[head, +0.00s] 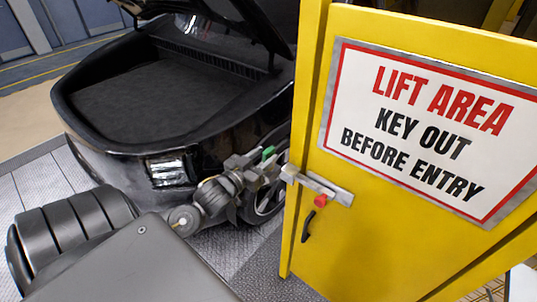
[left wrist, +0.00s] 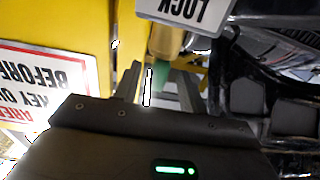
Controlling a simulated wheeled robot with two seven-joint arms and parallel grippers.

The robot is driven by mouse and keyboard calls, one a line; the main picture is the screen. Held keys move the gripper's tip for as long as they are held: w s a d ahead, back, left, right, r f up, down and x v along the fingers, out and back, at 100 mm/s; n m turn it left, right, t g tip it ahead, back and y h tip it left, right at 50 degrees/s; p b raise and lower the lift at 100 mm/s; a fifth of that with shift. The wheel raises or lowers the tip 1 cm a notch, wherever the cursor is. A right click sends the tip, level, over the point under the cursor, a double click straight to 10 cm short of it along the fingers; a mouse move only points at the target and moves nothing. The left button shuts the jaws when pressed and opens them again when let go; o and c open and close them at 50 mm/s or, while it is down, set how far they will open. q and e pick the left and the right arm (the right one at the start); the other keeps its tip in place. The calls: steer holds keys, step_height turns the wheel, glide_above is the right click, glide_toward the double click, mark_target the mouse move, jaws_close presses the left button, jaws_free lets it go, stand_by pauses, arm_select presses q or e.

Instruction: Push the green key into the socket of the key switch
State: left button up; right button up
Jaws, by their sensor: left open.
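My left gripper (head: 263,168) is open at the left edge of the yellow panel in the head view. The green key (head: 268,153) shows as a small green patch at its fingers. In the left wrist view the green key (left wrist: 161,75) lies between the two spread fingers, in front of a tan cylindrical part (left wrist: 166,40). A grey plate marked LOCK (left wrist: 188,12) is beside that part, upside down in this view. I cannot tell which part is the key switch. Its socket is hidden, and I cannot tell how deep the key sits. My right gripper is not in view.
The yellow panel (head: 390,235) carries a LIFT AREA sign (head: 425,125), a grey latch bar (head: 330,190) with a red knob (head: 320,201), and a dark handle (head: 308,226). A black car (head: 125,130) with its lid raised stands close behind my left arm.

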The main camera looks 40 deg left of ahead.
mark_target(273, 151)
arm_select(q)
steer(key=w+p, duration=0.1)
steer(key=w, duration=0.3)
steer(key=shift+w+f, duration=0.15)
steer(key=shift+w, duration=0.05)
steer(key=shift+s, duration=0.1)
steer(key=shift+c, duration=0.4)
jaws_close()
